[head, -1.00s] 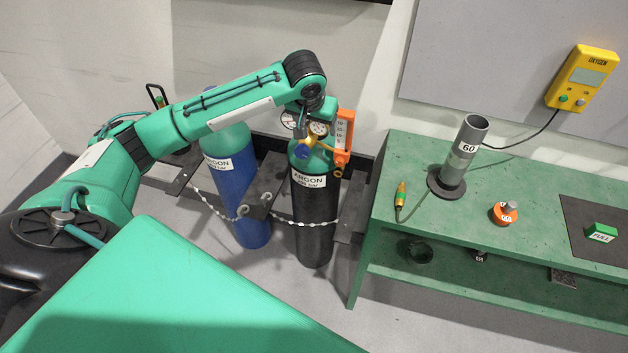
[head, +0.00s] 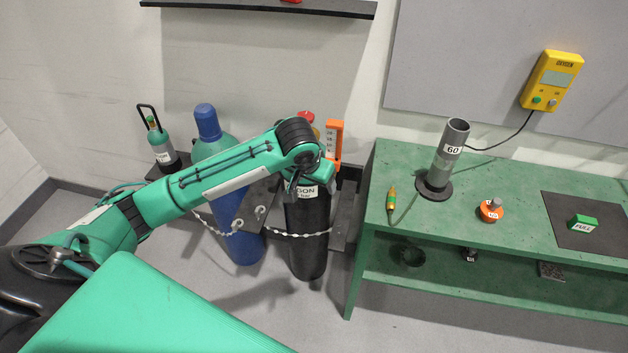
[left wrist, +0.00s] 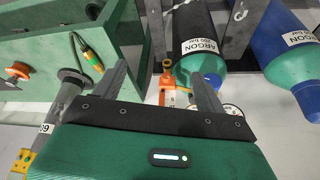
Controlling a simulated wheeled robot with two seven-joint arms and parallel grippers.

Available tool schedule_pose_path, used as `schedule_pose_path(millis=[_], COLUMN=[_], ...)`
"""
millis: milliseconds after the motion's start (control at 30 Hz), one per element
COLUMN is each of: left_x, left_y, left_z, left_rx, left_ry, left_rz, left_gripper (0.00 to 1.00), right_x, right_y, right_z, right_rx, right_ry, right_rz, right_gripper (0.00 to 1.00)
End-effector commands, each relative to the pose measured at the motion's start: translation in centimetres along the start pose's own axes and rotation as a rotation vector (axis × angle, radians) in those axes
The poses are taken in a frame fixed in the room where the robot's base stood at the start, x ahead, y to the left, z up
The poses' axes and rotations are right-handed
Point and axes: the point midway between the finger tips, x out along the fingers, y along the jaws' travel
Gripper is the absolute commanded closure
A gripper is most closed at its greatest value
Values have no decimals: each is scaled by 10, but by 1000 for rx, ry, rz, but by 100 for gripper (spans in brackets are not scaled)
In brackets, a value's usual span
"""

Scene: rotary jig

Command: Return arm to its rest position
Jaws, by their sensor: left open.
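My left arm reaches from the left in the head view, with its wrist in front of the top of the black argon cylinder (head: 305,240). My left gripper (head: 292,187) is mostly hidden by the wrist there. In the left wrist view its two fingers (left wrist: 160,75) are spread apart, with nothing held between them. The cylinder's green shoulder (left wrist: 198,62) and an orange fitting with gauges (left wrist: 170,88) show beyond the fingers. An orange scale (head: 334,140) stands beside the wrist in the head view. My right gripper is not in view.
A blue cylinder (head: 238,235) stands left of the black one, with a chain (head: 295,235) across. A small green bottle (head: 160,145) stands further left. The green bench (head: 405,165) at right carries a grey tube (head: 450,150), a torch-like piece (head: 391,200) and a FULL block (head: 583,222).

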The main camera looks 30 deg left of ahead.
Motion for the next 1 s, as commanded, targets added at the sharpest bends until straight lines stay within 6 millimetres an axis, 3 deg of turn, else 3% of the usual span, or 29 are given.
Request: schedule_pose_path(millis=[333, 467, 567, 667, 733, 867, 1000], left_x=[1, 21, 64, 128, 175, 255, 322], left_y=[0, 0, -4, -12, -19, -32, -41], left_z=[0, 0, 3, 18, 39, 99, 184], left_rx=[-1, -16, -43, -75, -91, -98, -82], left_ry=[-1, 0, 6, 15, 19, 10, -19], left_rz=[0, 14, 36, 51, 52, 34, 7], left_gripper=[27, 27, 27, 27, 27, 27, 27], right_x=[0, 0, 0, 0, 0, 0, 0], right_y=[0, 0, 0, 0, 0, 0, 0], right_z=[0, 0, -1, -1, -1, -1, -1], right_rx=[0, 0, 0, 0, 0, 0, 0], right_ry=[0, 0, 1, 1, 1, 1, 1], right_rz=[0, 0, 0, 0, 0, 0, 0], right_gripper=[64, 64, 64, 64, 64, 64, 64])
